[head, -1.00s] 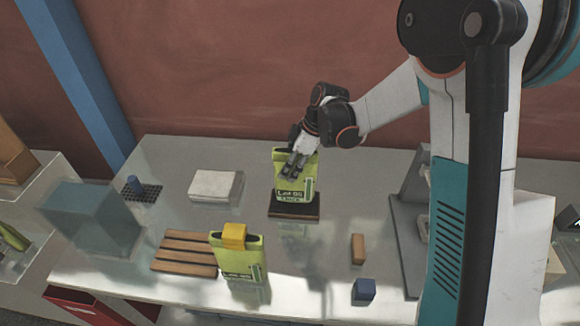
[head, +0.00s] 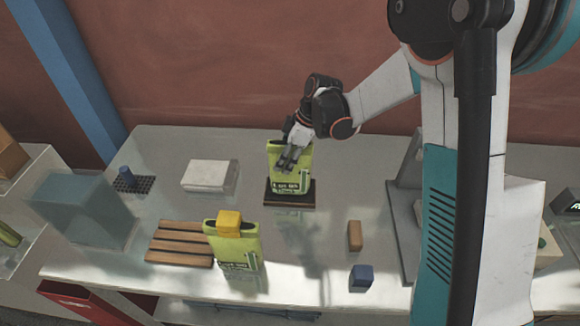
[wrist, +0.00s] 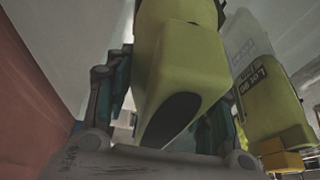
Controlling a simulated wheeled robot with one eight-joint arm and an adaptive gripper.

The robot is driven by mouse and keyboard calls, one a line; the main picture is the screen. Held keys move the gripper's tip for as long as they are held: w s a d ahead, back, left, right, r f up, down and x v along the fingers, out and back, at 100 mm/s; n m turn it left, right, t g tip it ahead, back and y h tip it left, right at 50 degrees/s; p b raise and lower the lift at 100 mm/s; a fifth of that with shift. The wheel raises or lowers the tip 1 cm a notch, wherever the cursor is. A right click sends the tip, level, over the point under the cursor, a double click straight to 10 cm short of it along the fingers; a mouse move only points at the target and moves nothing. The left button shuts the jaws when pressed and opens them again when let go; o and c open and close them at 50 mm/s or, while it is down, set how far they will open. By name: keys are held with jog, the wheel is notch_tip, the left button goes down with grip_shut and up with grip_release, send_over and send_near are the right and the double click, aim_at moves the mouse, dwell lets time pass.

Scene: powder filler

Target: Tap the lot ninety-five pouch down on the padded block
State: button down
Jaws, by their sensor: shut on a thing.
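The lime-green pouch (head: 278,173), with a dark label that looks like lot 95, stands nearly upright at the back middle of the table. My gripper (head: 289,158) is shut on its upper part from behind and above. Its foot is at a low dark-topped block with a wooden edge (head: 290,203), apparently the padded block. I cannot tell whether the foot touches it or hovers just above. In the wrist view the held pouch (wrist: 180,65) fills the middle between my fingers; its dark spot faces the camera.
A second lime pouch (head: 232,250) with a yellow clip (head: 229,224) stands in front, beside wooden slats (head: 180,243). A white block (head: 209,175) lies left. A small wooden block (head: 355,236) and blue cube (head: 361,276) lie front right. A grey stand (head: 402,215) is right.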

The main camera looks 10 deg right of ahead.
jog(key=shift+f, duration=0.1)
jog(key=shift+r+p, duration=0.85)
jog(key=shift+r, duration=0.55)
jog(key=shift+f, duration=0.2)
notch_tip(320, 180, down, 2)
jog(key=shift+f+b, duration=0.25)
jog(key=shift+b, duration=1)
jog(key=shift+r+p, duration=0.8)
jog(key=shift+r, duration=0.6)
